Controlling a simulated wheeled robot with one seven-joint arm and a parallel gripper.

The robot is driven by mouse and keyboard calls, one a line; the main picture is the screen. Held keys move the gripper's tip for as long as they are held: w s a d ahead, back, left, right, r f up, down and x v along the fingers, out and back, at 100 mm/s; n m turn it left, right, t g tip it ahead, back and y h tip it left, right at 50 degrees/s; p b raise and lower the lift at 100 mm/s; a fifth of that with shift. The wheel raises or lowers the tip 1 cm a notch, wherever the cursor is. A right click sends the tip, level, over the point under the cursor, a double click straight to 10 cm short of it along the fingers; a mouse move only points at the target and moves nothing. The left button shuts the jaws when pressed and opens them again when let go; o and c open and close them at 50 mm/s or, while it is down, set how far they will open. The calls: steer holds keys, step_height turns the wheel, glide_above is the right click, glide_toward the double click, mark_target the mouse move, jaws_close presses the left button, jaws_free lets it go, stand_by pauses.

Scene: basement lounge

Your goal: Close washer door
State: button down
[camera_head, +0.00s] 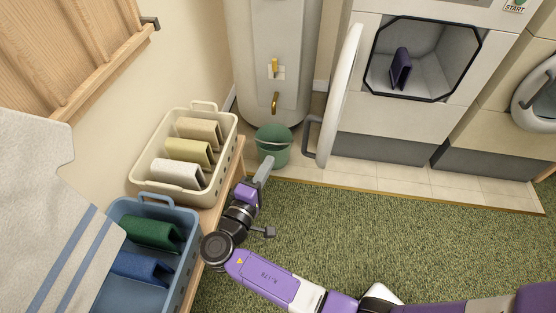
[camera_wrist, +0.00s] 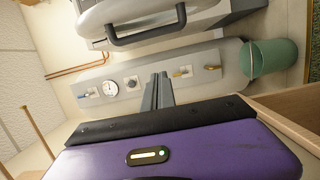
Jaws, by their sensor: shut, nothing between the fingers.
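The washer (camera_head: 420,60) stands at the back, its front facing me. Its opening is uncovered and a dark purple folded cloth (camera_head: 401,68) lies inside. The washer door (camera_head: 340,92) is swung wide open to the left of the opening, seen nearly edge-on, with a dark grey handle (camera_head: 313,138) on its outer side. The handle also shows at the top of the wrist view (camera_wrist: 160,28). My gripper (camera_head: 266,165) is shut and empty, in front of the green bucket and left of the door handle, not touching the door. In the wrist view its fingers (camera_wrist: 157,90) are together.
A green bucket (camera_head: 273,148) stands below a grey water heater (camera_head: 277,60). A cream basket (camera_head: 155,180) and a blue basket (camera_head: 180,275) with folded cloths sit on a wooden bench at the left. Another machine (camera_head: 540,95) is at the right. The green carpet before the washer is clear.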

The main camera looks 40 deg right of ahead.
steer(key=d, duration=1)
steer(key=shift+w+d+b, duration=0.25)
steer(key=shift+b, duration=0.1)
steer(key=shift+f, duration=0.1)
